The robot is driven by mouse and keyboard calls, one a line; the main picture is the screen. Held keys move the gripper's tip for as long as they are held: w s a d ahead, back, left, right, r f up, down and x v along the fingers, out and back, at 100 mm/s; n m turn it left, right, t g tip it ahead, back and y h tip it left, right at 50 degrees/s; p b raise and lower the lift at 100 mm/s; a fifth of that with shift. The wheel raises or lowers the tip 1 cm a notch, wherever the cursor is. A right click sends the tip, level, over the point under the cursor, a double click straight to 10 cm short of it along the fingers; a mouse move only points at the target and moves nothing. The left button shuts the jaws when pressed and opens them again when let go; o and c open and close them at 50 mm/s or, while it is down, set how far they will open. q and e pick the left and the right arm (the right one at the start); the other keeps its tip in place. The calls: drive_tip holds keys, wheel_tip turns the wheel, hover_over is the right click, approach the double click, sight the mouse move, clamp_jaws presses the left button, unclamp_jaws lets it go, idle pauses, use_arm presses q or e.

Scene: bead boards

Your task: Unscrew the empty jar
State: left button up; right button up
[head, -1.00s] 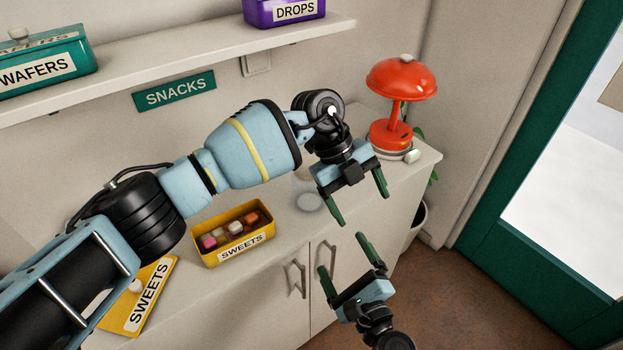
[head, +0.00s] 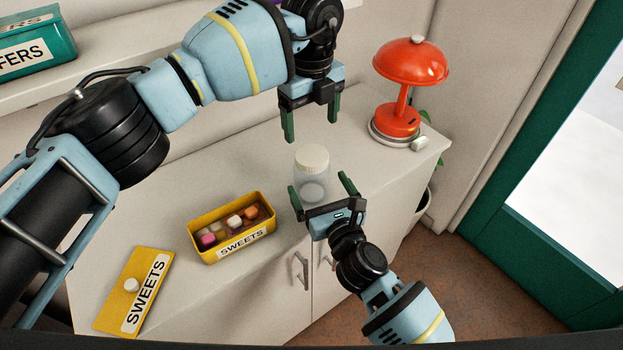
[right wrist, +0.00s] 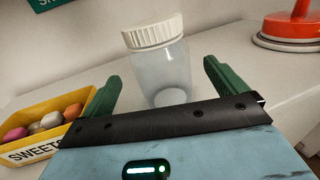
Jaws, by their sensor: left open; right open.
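The empty jar (head: 312,179) is clear with a ribbed cream lid (head: 312,157) on it. It stands upright on the cabinet top. In the right wrist view the jar (right wrist: 163,72) and its lid (right wrist: 152,31) show just beyond the fingers. My right gripper (head: 321,188) is open at the jar's front, its green fingers pointing toward the jar's lower part, one on each side in the picture; whether they touch it I cannot tell. My left gripper (head: 311,132) is open and empty above and behind the lid, fingers pointing down.
A yellow SWEETS tin (head: 193,233) with several sweets stands left of the jar, its lid (head: 112,293) lying further left. A red lamp (head: 410,62) stands at the right end. A shelf with a teal tin (head: 38,52) is behind.

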drive_tip(key=shift+x, duration=2.8)
drive_tip(key=shift+c, duration=0.5)
